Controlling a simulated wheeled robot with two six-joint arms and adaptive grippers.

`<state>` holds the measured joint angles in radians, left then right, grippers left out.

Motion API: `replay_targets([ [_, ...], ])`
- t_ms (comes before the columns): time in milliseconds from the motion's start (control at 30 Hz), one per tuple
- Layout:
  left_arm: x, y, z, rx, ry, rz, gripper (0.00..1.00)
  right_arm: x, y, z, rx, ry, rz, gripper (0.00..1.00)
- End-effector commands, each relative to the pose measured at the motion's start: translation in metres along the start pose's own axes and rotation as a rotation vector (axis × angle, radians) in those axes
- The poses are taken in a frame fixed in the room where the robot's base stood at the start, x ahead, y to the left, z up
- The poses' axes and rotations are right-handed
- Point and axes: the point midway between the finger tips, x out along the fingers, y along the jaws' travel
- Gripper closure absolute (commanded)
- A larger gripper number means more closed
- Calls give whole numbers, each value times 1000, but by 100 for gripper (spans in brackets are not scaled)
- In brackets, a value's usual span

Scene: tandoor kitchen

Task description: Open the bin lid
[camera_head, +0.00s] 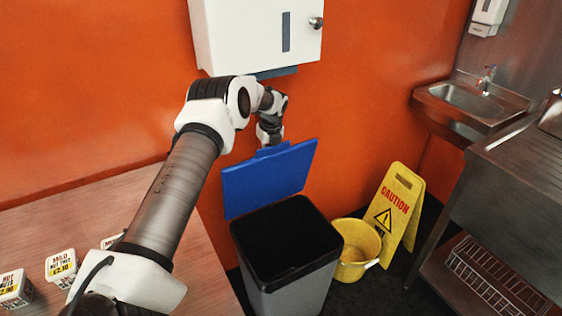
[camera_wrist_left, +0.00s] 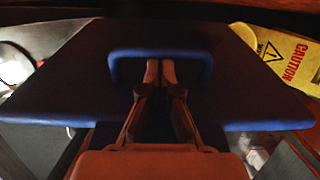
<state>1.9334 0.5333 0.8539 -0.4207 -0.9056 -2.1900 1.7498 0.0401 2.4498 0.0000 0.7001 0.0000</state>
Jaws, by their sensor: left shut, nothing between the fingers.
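The bin (camera_head: 290,285) is a grey box with a black rim, and its dark inside shows in the head view. Its blue lid (camera_head: 268,180) stands raised and tilted up at the back of the bin, near the orange wall. My left arm reaches over to the lid's far side, and my left gripper is hidden there in the head view. In the left wrist view, my left gripper (camera_wrist_left: 160,70) is shut and empty, its fingertips within the blue handle loop (camera_wrist_left: 115,62) on the lid (camera_wrist_left: 70,85). I cannot tell whether they touch it. My right gripper is not in view.
A yellow bucket (camera_head: 356,250) and a yellow caution sign (camera_head: 400,212) stand right of the bin. A wooden counter (camera_head: 105,205) with small tubs is at left. A white dispenser (camera_head: 255,35) hangs above the lid. A steel table (camera_head: 520,165) stands at right.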

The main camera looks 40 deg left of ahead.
Motion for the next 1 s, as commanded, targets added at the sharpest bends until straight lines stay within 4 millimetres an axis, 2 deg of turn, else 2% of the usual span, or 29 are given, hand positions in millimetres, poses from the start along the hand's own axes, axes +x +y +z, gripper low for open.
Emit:
replay_targets([
  [233,2,8,16,1,-2,-1,100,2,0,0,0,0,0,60],
  [733,2,9,17,1,-1,0,100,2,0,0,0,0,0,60],
  [867,0,4,9,2,0,0,100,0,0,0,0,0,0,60],
  [1000,-2,-7,-13,5,1,1,100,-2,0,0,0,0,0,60],
])
